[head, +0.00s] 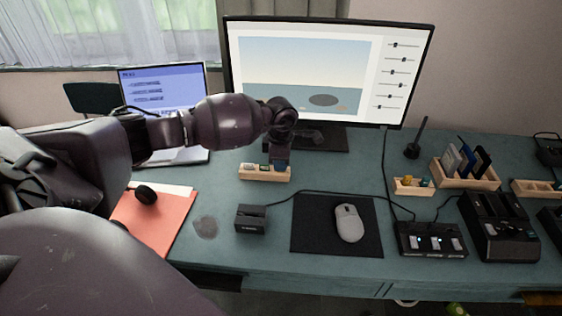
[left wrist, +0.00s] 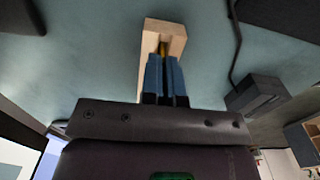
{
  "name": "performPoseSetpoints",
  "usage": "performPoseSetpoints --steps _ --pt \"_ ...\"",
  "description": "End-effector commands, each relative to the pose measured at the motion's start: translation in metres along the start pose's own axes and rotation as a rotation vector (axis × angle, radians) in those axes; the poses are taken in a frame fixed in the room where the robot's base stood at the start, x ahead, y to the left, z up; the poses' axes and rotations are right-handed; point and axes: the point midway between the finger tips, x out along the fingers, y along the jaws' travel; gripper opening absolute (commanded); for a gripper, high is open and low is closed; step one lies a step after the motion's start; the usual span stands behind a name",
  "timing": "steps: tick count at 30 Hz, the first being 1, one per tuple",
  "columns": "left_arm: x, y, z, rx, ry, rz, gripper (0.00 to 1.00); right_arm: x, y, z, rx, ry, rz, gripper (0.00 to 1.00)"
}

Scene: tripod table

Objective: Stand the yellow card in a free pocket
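My left gripper (head: 279,163) points down at the small wooden card holder (head: 264,175) in front of the monitor. In the left wrist view its two narrow blue fingers (left wrist: 163,62) are close together over the wooden holder (left wrist: 178,34). A thin yellow edge, the yellow card (left wrist: 162,48), shows between the fingertips; the fingers look shut on it. Most of the card is hidden by the fingers. A larger wooden rack (head: 466,182) at the right holds blue, pale and black upright cards. My right gripper is not in view.
A small wooden box (head: 412,191) with yellow and teal pieces and another wooden holder (head: 538,188) stand at the right. A black box (head: 251,219), mouse (head: 348,223), cable and black devices (head: 431,240) occupy the front. Monitor (head: 310,75) and laptop (head: 165,100) stand behind.

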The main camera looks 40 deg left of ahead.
Motion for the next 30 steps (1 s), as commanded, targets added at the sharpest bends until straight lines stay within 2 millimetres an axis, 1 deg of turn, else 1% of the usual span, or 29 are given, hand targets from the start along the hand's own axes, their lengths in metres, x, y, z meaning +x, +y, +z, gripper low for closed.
performPoseSetpoints --steps 1,2,6,7,8,19,22,24,27,30 --pt "0.002 0.0 0.0 0.0 0.001 -0.001 0.0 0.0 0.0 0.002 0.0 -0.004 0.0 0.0" --pt "0.002 0.0 0.0 0.0 0.001 -0.001 0.04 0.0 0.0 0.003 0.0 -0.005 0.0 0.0" --pt "0.001 0.0 0.0 0.0 0.0 0.0 0.25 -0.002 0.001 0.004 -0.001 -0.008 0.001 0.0" --pt "0.001 0.0 0.0 0.0 0.0 0.0 0.3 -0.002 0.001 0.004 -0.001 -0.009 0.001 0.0" --pt "0.001 0.0 0.0 0.0 0.0 0.0 0.32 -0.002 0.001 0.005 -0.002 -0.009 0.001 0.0" --pt "0.001 0.0 0.0 0.0 0.0 0.0 0.32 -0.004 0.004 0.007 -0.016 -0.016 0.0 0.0" --pt "0.001 0.0 0.0 0.0 0.0 0.0 0.32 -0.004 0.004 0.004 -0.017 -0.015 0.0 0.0" --pt "-0.016 0.001 0.0 0.001 -0.001 0.005 0.32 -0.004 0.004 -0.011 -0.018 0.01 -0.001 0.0" --pt "-0.037 0.001 0.0 0.002 -0.002 0.007 0.32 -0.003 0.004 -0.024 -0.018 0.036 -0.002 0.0" --pt "-0.057 0.001 0.0 0.002 -0.001 0.006 0.32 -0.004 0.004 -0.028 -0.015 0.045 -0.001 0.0"
